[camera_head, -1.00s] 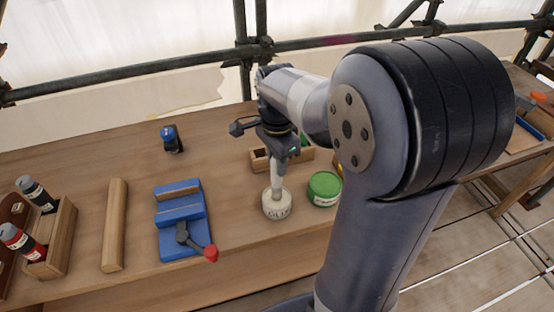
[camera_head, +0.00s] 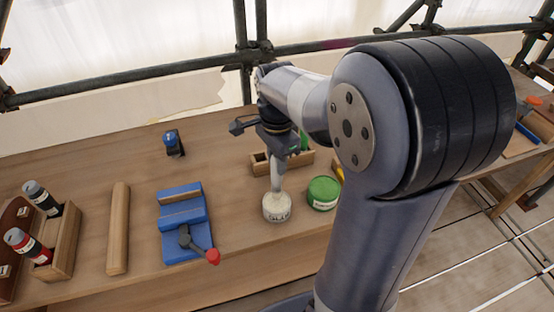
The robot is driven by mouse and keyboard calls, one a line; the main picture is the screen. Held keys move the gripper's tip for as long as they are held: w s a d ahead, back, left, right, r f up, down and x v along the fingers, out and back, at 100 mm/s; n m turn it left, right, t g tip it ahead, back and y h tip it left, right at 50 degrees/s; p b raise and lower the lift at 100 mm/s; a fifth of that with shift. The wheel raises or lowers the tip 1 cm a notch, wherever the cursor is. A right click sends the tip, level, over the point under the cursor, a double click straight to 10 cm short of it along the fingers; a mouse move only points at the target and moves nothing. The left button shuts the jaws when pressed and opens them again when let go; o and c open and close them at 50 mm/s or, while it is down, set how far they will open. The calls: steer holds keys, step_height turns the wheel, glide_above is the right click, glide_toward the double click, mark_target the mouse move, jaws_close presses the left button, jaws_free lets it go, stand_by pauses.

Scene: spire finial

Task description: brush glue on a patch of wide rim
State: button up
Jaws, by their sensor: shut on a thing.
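A white pot with a glue label (camera_head: 277,212) stands on the wooden bench, right of the blue vise. My gripper (camera_head: 276,160) is above the pot and shut on a pale brush (camera_head: 276,180), held upright. The brush's lower end reaches the pot's mouth, and its tip is hidden there. I cannot make out a wide rim for certain in this view.
A green tin (camera_head: 323,193) stands close to the right of the pot. A blue vise (camera_head: 184,225) with a red-knobbed handle is to the left. A wooden box (camera_head: 262,166) sits behind. A wooden roller (camera_head: 118,228), a bottle rack (camera_head: 66,242) and a small blue-topped item (camera_head: 172,141) stand further left.

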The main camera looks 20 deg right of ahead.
steer(key=shift+r+p, duration=1.65)
steer(key=shift+r, duration=0.55)
steer(key=shift+f, duration=0.1)
